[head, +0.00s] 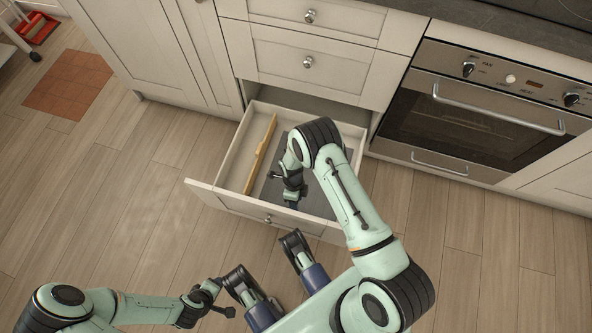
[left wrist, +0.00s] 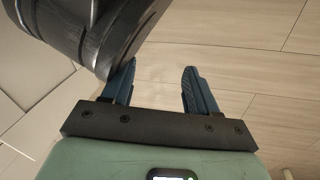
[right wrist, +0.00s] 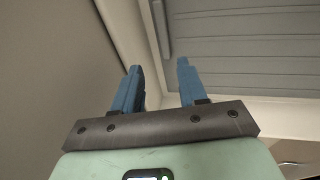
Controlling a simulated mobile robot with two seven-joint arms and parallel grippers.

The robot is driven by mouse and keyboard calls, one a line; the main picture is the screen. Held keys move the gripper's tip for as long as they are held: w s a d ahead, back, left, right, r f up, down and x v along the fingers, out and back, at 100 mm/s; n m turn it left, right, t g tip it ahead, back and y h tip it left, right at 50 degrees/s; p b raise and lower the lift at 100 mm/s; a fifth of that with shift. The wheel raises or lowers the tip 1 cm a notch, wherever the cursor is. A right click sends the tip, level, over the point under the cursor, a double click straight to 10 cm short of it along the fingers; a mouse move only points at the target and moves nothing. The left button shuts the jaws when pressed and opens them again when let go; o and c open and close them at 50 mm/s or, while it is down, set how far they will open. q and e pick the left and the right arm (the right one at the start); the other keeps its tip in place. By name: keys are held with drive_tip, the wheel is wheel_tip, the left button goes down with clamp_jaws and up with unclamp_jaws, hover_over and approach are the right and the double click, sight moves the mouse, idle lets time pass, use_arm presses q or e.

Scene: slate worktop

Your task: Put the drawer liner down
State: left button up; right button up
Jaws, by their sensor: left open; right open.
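The drawer liner (head: 318,203) is a grey mat lying on the floor of the open drawer (head: 201,191). My arm hides part of it in the head view. In the right wrist view the liner (right wrist: 245,50) shows as a grey ribbed surface. My right gripper (head: 292,200) is down in the drawer area over the liner. Its blue fingers (right wrist: 159,85) are apart with nothing seen between them; I cannot tell whether they touch the liner. My left gripper (head: 222,297) is outside the drawer, low at the left. Its fingers (left wrist: 160,85) are open and empty above the floor.
A wooden strip (head: 262,152) stands along the drawer's left side. Closed drawers (head: 310,70) are above, and an oven (head: 470,115) is to the right. The wooden floor (head: 120,190) left of the drawer is clear. A terracotta mat (head: 68,84) lies farther left.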

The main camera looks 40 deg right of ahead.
use_arm(q)
drive_tip(key=shift+t, duration=0.5)
drive_tip(key=r+p, duration=0.1)
drive_tip(key=w+d+r, duration=0.1)
drive_tip(key=r, duration=0.1)
drive_tip(key=w+r+p, duration=0.1)
drive_tip(key=shift+w+d+r+p, duration=0.1)
drive_tip(key=shift+d+r+p, duration=0.1)
drive_tip(key=shift+p, duration=0.1)
use_arm(e)
drive_tip(key=v, duration=1.2)
drive_tip(key=shift+r, duration=0.1)
